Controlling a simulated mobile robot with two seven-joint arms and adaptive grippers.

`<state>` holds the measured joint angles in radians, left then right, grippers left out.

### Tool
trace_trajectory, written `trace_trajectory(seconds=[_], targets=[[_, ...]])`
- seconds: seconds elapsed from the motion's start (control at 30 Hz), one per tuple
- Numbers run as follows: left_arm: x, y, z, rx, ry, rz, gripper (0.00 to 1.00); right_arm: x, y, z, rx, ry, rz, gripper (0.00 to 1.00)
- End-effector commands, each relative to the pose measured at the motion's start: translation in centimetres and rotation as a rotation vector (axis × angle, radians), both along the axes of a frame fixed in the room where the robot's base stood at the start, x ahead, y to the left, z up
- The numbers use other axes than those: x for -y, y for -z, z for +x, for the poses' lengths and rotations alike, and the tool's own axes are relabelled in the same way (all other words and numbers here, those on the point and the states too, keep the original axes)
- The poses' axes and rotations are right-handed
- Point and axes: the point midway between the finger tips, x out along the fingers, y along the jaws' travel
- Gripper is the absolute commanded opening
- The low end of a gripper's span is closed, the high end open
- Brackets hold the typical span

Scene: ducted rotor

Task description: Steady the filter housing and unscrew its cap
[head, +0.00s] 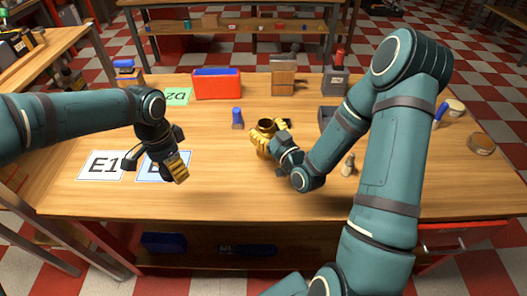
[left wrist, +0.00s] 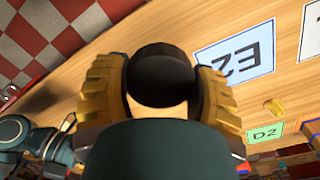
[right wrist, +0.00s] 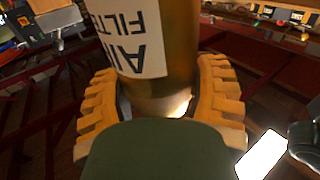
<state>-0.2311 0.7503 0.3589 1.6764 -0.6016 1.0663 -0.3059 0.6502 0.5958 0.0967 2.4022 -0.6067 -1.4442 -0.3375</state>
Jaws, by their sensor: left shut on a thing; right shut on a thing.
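The filter housing (head: 264,137) is a brass-coloured cylinder with an open top, near the middle of the table. In the right wrist view its wall (right wrist: 178,50) carries a white label reading AIR FILTER. My right gripper (head: 268,148) is shut around the housing, one yellow finger on each side. The cap (left wrist: 160,75) is a dark round piece held between the fingers of my left gripper (head: 178,168). The left gripper is above the table, left of the housing and apart from it, over the E2 card. The cap is not distinct in the head view.
The E1 card (head: 100,166) and blue-edged E2 card (head: 150,172) lie at the left front, a green card (head: 178,96) behind. A red bin (head: 217,84), a blue-topped item (head: 237,118) and a wooden block (head: 284,76) stand behind. A small pale item (head: 348,165) stands right of the housing.

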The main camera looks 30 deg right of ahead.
Motion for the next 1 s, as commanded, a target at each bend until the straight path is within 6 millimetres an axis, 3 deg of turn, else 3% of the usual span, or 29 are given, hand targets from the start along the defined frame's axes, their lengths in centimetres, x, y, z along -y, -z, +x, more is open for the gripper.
trace_trajectory(seconds=[0.5, 0.97, 1.0], targets=[[0.0, 1.3, 0.0, 0.0, 0.0, 0.0, 0.17, 0.0, 5.6, 0.0, 0.002, 0.0, 0.0, 0.0], [0.0, 1.8, 0.0, 0.0, 0.0, 0.0, 0.17, 0.0, 6.2, 0.0, 0.004, 0.0, -0.002, 0.0], [0.0, 1.7, 0.0, 0.0, 0.0, 0.0, 0.17, 0.0, 6.2, 0.0, 0.002, 0.0, -0.001, 0.79]])
